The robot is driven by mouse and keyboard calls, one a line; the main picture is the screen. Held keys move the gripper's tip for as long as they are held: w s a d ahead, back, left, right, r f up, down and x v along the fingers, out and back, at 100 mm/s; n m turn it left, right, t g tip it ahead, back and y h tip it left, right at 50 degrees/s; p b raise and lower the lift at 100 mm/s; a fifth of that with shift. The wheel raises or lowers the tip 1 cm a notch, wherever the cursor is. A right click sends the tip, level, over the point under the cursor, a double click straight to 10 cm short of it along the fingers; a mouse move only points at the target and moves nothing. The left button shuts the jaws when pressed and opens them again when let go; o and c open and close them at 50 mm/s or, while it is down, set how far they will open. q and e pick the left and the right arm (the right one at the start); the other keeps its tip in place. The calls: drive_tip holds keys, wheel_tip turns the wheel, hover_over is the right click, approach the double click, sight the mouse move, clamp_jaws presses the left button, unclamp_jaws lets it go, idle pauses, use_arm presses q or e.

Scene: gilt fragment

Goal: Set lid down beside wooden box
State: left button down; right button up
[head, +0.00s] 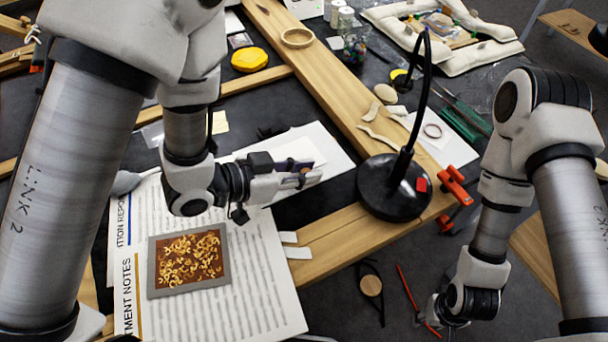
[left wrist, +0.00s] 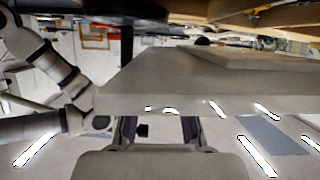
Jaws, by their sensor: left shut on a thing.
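My left gripper (head: 304,172) is over a white sheet near the middle of the head view, its fingers pointing right. It is shut on a small, dark brownish thing, mostly hidden between the fingers; I take this to be the lid. In the left wrist view a broad grey-beige slab (left wrist: 200,82) fills the space before the fingers, its outline partly cut off. No clear wooden box shows. A grey-rimmed shallow tray (head: 153,270) with golden curled fragments lies on printed sheets at lower left. My right gripper (head: 450,308) hangs low at lower right; its fingers are unclear.
A black-based lamp (head: 396,186) stands right of my left gripper. A long wooden beam (head: 325,75) crosses the table. Printed sheets (head: 265,285) cover the front.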

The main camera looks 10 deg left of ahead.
sight(305, 155)
use_arm(q)
drive_tip(key=w+f+b, duration=0.1)
drive_tip(key=b, duration=0.2)
drive_tip(key=shift+w+a, duration=0.1)
drive_tip(key=shift+w+r+p, duration=0.3)
drive_tip(key=shift+w+p, duration=0.2)
drive_tip(key=shift+w+r+p, duration=0.25)
drive_tip(key=shift+w+p, duration=0.2)
drive_tip(key=w, duration=0.2)
drive_tip(key=w+f, duration=0.1)
drive_tip(key=shift+w+a+f+p, duration=0.1)
drive_tip(key=shift+a+p, duration=0.2)
drive_tip(key=shift+a, duration=0.05)
drive_tip(key=shift+f, duration=0.75)
drive_tip(key=shift+f+p, duration=0.35)
drive_tip(key=shift+p, duration=0.15)
drive_tip(key=shift+d+f, duration=0.1)
drive_tip(key=shift+f, duration=0.1)
use_arm(e)
drive_tip(key=shift+f, duration=0.85)
use_arm(q)
drive_tip(key=c, duration=1.1)
unclamp_jaws()
drive_tip(key=shift+o, duration=0.2)
drive_tip(key=shift+f, duration=0.1)
